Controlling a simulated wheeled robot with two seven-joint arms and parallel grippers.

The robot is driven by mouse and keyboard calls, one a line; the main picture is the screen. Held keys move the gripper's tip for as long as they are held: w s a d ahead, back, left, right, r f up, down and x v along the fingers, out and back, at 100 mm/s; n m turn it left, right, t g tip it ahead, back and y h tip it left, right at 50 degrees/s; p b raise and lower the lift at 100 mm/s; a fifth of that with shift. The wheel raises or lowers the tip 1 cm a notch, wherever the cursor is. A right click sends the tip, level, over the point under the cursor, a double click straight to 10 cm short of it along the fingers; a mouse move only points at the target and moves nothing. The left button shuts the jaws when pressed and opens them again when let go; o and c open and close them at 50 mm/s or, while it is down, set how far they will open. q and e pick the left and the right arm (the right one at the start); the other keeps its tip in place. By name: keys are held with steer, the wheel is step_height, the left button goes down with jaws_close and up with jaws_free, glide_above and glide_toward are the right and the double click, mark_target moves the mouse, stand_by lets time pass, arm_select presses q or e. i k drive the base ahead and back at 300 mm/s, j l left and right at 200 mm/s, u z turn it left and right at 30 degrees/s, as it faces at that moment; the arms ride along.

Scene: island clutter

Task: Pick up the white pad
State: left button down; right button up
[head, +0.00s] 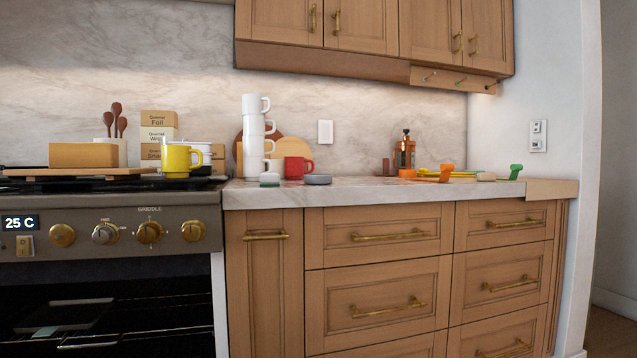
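A small white pad (269,178) with a darker underside lies near the front edge of the counter, in front of the stack of white mugs (255,140) and left of a red mug (297,168). A small beige pad-like piece (486,177) lies farther right on the counter, beside a green-handled thing (515,172). It is too small to tell what it is. Neither of my grippers shows in the head view.
A grey round disc (318,179) lies right of the white pad. A yellow mug (181,161) stands on the stove at left. Orange and yellow utensils (446,173) lie at right. The counter (365,190) is clear between disc and utensils.

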mark_target(265, 180)
steer(key=i+l+u, duration=0.5)
steer(key=l, duration=0.35)
steer(key=i+l+u, duration=0.15)
steer(key=i+l, duration=0.15)
steer(key=i+l+u, duration=0.15)
steer(key=l, duration=0.25)
steer(key=i+l+u, duration=0.2)
steer(key=l, duration=0.15)
steer(key=l+u, duration=0.15)
steer(key=l, duration=0.25)
steer(key=i, duration=0.05)
